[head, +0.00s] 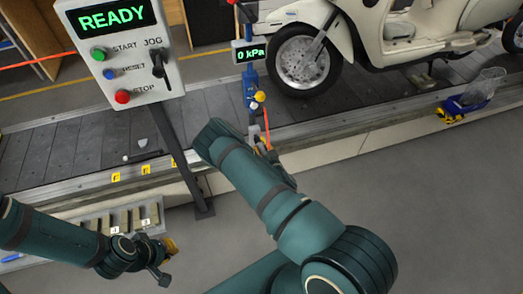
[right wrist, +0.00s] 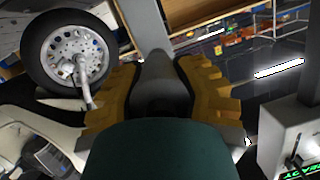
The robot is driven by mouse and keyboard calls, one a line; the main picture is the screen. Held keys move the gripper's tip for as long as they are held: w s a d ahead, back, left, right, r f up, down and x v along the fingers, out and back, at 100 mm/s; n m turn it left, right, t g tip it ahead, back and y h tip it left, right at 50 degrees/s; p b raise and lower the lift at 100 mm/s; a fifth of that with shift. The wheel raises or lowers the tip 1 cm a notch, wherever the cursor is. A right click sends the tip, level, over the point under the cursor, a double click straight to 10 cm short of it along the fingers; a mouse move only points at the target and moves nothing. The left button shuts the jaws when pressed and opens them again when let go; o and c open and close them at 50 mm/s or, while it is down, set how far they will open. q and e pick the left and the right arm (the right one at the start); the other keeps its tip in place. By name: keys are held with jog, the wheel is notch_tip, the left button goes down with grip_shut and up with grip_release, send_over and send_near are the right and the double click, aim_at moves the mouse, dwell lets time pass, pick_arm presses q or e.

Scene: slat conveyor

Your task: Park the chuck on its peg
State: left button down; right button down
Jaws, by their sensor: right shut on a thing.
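My right gripper (head: 264,146) is mostly hidden behind my own forearm in the head view, close in front of the blue stand (head: 249,85). In the right wrist view its yellow-padded fingers (right wrist: 157,92) are closed around a grey tapered body (right wrist: 156,72), which looks like the chuck. An orange hose (head: 267,122) shows just above the gripper. The stand carries a yellow knob (head: 259,97) and a display (head: 249,52) reading 0 kPa. I cannot make out the peg clearly. My left gripper (head: 165,260) looks open and empty, low on the left.
A cream scooter (head: 395,30) stands on the slat conveyor (head: 60,148) behind the stand. A control box (head: 120,55) reading READY rises on a post at the left. A tray (head: 95,225) of parts lies near my left arm. The floor at right (head: 440,210) is clear.

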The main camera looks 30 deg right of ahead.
jog(key=shift+w+d+b, duration=0.15)
jog(key=shift+w+b, duration=0.15)
jog(key=shift+w, duration=0.45)
dwell(0.6)
jog(key=c, duration=0.7)
grip_release()
jog(key=shift+o, duration=0.2)
jog(key=v, duration=1.2)
jog(key=shift+f, duration=0.1)
